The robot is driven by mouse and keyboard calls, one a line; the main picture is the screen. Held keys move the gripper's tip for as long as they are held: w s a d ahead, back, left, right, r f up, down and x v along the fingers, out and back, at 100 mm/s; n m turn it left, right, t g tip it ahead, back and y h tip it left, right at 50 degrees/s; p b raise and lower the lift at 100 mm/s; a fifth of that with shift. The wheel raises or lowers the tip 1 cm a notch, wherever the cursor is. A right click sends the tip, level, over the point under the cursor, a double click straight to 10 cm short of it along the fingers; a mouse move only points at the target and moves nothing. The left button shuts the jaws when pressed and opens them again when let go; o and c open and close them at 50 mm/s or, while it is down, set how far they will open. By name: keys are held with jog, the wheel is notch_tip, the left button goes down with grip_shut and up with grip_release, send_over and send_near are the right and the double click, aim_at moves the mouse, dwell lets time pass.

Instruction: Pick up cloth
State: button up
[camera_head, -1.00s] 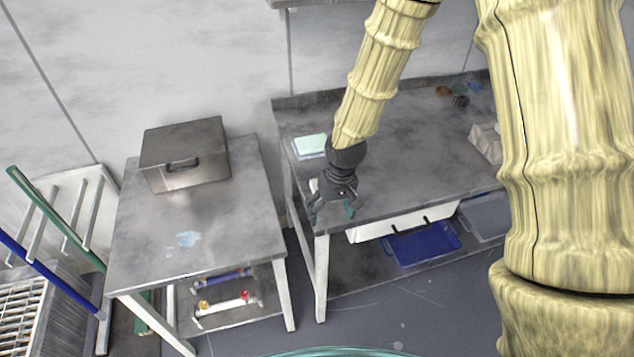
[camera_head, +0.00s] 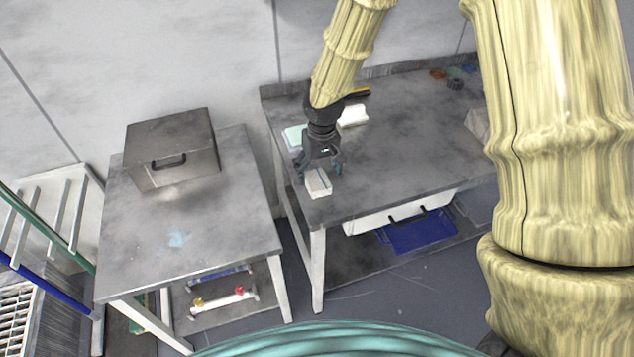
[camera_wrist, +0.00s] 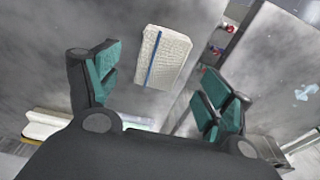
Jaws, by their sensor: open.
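A white folded cloth with a blue stripe (camera_wrist: 167,58) lies on the grey metal table. In the head view this cloth (camera_head: 318,183) is at the table's front left corner. My gripper (camera_head: 320,165) is open and empty above the table, just behind the cloth in the picture. In the wrist view the fingers of my gripper (camera_wrist: 165,85) have teal pads and are spread apart. The cloth shows ahead of the gap between them, with nothing gripped.
A pale green stack (camera_head: 294,136) and a white item (camera_head: 353,115) lie behind my gripper. A second table (camera_head: 225,215) with a metal box (camera_head: 172,150) stands left, across a narrow gap. The right table's middle (camera_head: 410,150) is clear.

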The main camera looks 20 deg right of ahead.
aim_at(318, 179)
jog(key=shift+w+f+p, duration=0.25)
jog(key=shift+f+p, duration=0.05)
jog(key=shift+f, duration=1.05)
jog(key=shift+w+f+p, duration=0.2)
jog(key=shift+f+p, duration=0.1)
jog(key=shift+f, duration=1)
jog(key=shift+f, duration=0.25)
jog(key=c, duration=1.2)
jog(key=shift+r, duration=0.1)
jog(key=shift+r+b, duration=0.4)
jog(key=shift+r, duration=1.25)
jog(key=shift+s+a+r, duration=0.15)
jog(key=shift+r, duration=0.15)
jog(key=s+a+b, duration=0.1)
jog(key=s+a, duration=0.1)
jog(key=s, duration=0.2)
jog(key=s+a+r+b, duration=0.1)
jog(key=s+a, duration=0.2)
jog(key=s, duration=0.2)
jog(key=s+a+b, duration=0.1)
jog(key=s+a, duration=0.2)
jog(key=s, duration=0.1)
jog(key=shift+s+r, duration=0.25)
